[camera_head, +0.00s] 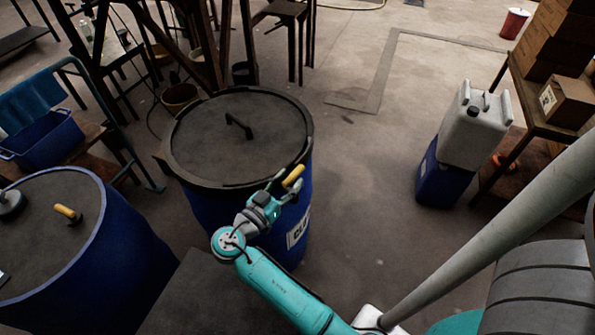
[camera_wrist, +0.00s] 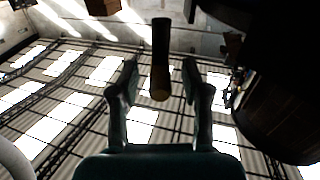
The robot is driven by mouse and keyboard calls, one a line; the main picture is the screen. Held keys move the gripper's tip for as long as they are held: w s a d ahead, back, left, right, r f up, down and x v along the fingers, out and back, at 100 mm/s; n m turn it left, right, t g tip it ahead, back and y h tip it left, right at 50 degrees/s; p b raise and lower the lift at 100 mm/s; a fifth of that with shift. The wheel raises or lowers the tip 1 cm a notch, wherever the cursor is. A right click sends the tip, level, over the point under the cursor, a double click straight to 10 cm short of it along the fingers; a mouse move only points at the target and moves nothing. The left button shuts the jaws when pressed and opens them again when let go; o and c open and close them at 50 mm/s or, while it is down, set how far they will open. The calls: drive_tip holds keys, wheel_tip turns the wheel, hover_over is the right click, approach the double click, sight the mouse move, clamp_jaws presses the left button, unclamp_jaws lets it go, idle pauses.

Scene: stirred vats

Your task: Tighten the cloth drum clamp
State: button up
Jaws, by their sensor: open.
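The cloth drum (camera_head: 205,215) is blue with a label partly hidden by my arm. Its dark lid (camera_head: 215,135) has a bar handle and is ringed by a dark clamp (camera_head: 166,165). The clamp lever's yellow grip (camera_head: 293,176) sticks out at the drum's right front. My gripper (camera_head: 284,193) is open at this grip. In the wrist view, the grip (camera_wrist: 160,75) stands between the open fingers of my gripper (camera_wrist: 160,78), with a gap on each side. The drum's dark side (camera_wrist: 285,85) fills the right of that view.
Another blue drum (camera_head: 110,265) with a yellow-gripped lever stands at the left front. A grey jerrycan (camera_head: 474,128) sits on a blue container (camera_head: 440,183) at the right, near a table with cardboard boxes (camera_head: 555,45). The floor between is clear.

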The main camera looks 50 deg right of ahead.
sight(298, 171)
drive_tip(key=shift+w+d, duration=0.15)
drive_tip(key=shift+d, duration=1.05)
drive_tip(key=shift+w+d, duration=0.1)
drive_tip(key=shift+d, duration=1.05)
clamp_jaws()
